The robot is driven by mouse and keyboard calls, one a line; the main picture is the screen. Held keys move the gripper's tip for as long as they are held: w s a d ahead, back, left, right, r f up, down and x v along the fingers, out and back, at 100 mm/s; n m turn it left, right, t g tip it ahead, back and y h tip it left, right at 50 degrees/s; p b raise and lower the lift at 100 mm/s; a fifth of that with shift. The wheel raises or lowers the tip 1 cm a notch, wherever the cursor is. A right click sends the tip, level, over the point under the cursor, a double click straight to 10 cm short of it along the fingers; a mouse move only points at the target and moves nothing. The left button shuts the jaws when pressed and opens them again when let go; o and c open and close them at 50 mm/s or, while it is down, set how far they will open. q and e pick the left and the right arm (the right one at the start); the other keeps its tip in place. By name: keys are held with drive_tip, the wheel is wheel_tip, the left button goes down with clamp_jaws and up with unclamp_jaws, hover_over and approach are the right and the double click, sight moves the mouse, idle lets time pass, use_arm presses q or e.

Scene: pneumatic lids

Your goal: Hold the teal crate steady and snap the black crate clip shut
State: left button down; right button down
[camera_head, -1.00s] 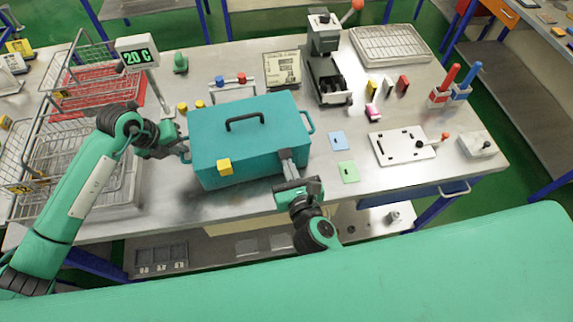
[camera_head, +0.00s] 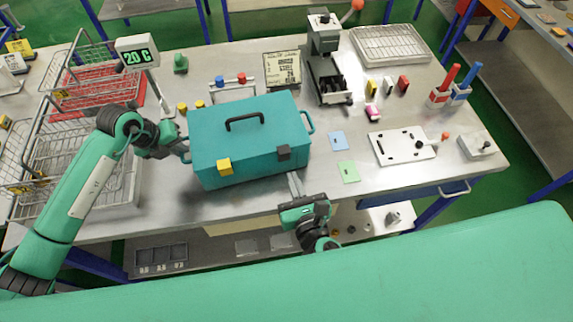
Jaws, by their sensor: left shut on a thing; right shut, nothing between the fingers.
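The teal crate (camera_head: 245,140) stands on the steel table with its lid down and a black handle on top. The black clip (camera_head: 283,153) is at the right of its front side and appears to lie flat against it. A yellow clip (camera_head: 224,167) sits at the left of the same side. My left gripper (camera_head: 182,151) is shut on the crate's left side handle, which it mostly hides. My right gripper (camera_head: 294,184) is shut and empty, in front of the crate and below the black clip, apart from it.
Wire baskets (camera_head: 75,150) and a temperature display (camera_head: 137,52) stand left of the crate. A black and grey press (camera_head: 325,65) stands behind it at right. Blue (camera_head: 338,141) and green (camera_head: 348,172) cards and a white plate (camera_head: 402,147) lie to the right.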

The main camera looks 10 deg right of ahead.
drive_tip(key=shift+s, duration=0.2)
drive_tip(key=s+d+r, duration=0.1)
drive_tip(key=s, duration=1.1)
drive_tip(key=shift+d, duration=0.15)
drive_tip(key=shift+r, duration=0.1)
